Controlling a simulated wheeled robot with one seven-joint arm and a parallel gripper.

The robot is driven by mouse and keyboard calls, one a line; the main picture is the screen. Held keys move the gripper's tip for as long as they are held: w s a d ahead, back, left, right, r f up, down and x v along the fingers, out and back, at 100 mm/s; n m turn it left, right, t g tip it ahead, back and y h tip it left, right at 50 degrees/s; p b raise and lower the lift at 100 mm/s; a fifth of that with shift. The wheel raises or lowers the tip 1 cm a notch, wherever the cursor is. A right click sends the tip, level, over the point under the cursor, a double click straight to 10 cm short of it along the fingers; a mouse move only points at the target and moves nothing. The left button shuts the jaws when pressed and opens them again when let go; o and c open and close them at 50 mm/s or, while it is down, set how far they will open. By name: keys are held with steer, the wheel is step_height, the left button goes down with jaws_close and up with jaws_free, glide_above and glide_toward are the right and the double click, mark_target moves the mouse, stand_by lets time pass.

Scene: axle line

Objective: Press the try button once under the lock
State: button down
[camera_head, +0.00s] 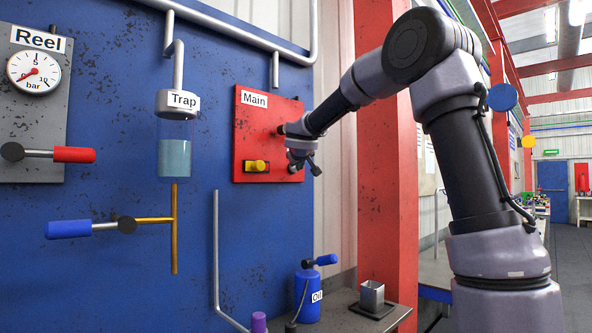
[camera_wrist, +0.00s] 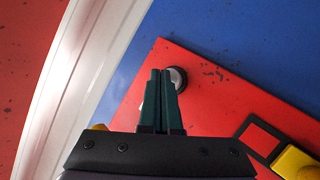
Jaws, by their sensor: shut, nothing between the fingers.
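The red panel labelled Main (camera_head: 268,110) is mounted on the blue wall. A yellow handle (camera_head: 257,166) on a black-edged plate sits low on it; the handle also shows at the lower right of the wrist view (camera_wrist: 298,163). A round button with a pale cap and black ring (camera_wrist: 179,77) is near the panel's corner in the wrist view, partly behind my fingers. My gripper (camera_wrist: 161,74) is shut and empty, its tips overlapping the button in the picture. I cannot tell whether they touch it. In the head view my gripper (camera_head: 297,166) is at the panel's lower right.
A red column (camera_head: 383,200) stands right of the panel, close to my arm. A glass trap (camera_head: 174,158), a brass pipe (camera_head: 174,240) and a gauge (camera_head: 33,69) are to the left. A blue oil can (camera_head: 307,294) and a metal cup (camera_head: 371,296) stand below.

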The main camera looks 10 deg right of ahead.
steer(key=shift+w+a+r, duration=0.1)
steer(key=shift+w+a, duration=0.15)
steer(key=shift+a, duration=0.05)
stand_by(0.9)
steer(key=shift+s, duration=0.1)
steer(key=shift+s+d+f, duration=0.2)
steer(key=shift+s+d, duration=0.3)
steer(key=shift+s, duration=0.15)
steer(key=shift+s+d, duration=0.1)
steer(key=shift+s+d, duration=0.75)
steer(key=shift+s, duration=0.25)
steer(key=shift+s+d, duration=0.7)
steer(key=shift+s, duration=0.25)
